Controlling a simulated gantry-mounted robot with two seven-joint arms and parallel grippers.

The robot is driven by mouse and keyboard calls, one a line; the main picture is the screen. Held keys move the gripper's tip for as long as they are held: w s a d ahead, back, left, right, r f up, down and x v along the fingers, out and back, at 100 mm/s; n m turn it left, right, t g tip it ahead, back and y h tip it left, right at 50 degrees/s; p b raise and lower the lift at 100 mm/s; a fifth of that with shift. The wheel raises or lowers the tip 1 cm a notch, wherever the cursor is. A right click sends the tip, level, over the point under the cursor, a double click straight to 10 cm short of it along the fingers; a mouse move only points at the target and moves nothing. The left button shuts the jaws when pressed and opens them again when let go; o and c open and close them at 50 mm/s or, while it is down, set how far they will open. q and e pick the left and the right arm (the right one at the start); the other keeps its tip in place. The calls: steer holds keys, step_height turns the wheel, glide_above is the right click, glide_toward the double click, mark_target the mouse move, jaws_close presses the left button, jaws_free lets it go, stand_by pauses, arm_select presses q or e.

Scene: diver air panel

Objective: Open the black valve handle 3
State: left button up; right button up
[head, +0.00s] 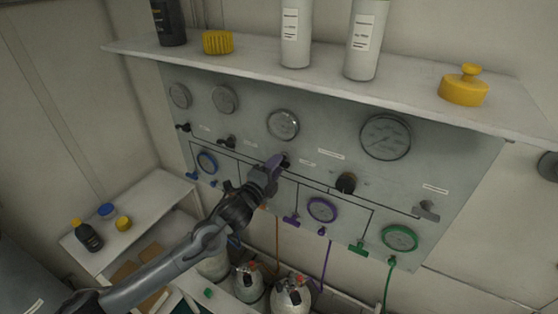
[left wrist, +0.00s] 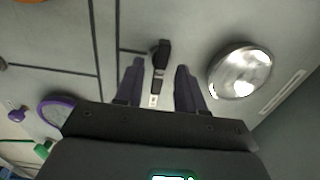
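A black valve handle (left wrist: 161,54) sits on the grey panel (head: 250,155), below the middle round gauge (head: 283,125). In the head view my left gripper (head: 275,163) is in front of this handle and covers most of it. In the left wrist view the two dark purple fingers of the gripper (left wrist: 159,84) are apart, one on each side of the handle's line. The handle shows between and just beyond the fingertips, and I see no finger touching it. Whether it is the one numbered 3 is not readable. My right gripper is in neither view.
Other black handles (head: 227,141) are to the left, and a round black knob (head: 346,183) is to the right. A shelf (head: 400,85) with bottles and yellow items juts out above the panel. Gas cylinders (head: 292,297) and hoses are below. A side table (head: 150,205) stands at left.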

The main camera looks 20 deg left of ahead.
arm_select(q)
steer(key=shift+w+d, duration=0.2)
steer(key=shift+w, duration=1.05)
steer(key=shift+c, duration=0.2)
jaws_close()
